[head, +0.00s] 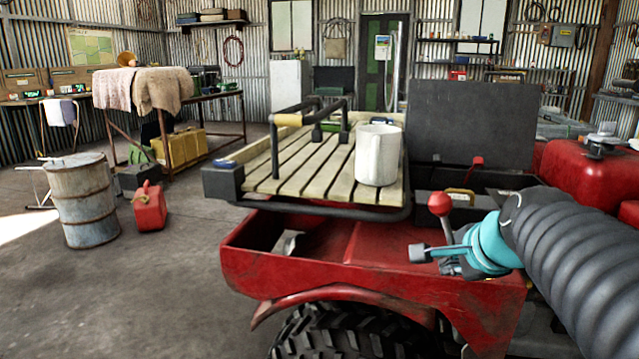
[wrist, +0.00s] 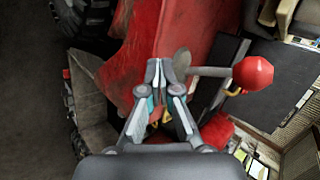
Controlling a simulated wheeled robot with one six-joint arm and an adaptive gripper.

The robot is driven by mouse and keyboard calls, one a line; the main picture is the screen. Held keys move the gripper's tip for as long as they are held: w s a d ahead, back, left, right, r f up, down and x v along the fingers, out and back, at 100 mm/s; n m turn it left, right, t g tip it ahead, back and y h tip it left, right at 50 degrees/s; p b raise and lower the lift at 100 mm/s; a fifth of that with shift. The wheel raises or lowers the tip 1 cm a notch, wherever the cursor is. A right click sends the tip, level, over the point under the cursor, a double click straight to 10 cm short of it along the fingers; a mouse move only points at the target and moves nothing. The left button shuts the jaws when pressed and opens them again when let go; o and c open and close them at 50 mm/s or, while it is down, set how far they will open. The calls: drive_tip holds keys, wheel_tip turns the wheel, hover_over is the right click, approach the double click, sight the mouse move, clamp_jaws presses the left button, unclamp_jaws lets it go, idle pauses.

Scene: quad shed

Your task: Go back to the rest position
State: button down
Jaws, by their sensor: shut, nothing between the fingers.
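My gripper (head: 420,253) is at the right in the head view, over the red rear body of the quad (head: 375,243). In the wrist view its fingers (wrist: 158,68) are together and hold nothing. A lever with a red ball knob (head: 440,203) stands close beside my gripper. The knob also shows right of the fingertips in the wrist view (wrist: 253,73). I cannot tell whether the fingers touch the lever's rod.
A white mug (head: 378,155) stands on the slatted rack (head: 305,172). An open black lid (head: 472,122) rises behind the lever. A barrel (head: 84,205) and a red fuel can (head: 149,208) stand on the floor at left. The floor at front left is clear.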

drive_tip(key=s+a+f+n+g, duration=0.1)
drive_tip(key=s+a+f+n, duration=0.2)
drive_tip(key=s+f+n, duration=0.3)
drive_tip(key=s+a+f+n+g, duration=0.2)
drive_tip(key=s+f+n, duration=0.3)
drive_tip(key=s+n, duration=0.5)
drive_tip(key=shift+a+f+n, duration=0.35)
drive_tip(key=shift+a+n, duration=0.1)
drive_tip(key=shift+n, duration=0.05)
drive_tip(key=shift+a, duration=0.15)
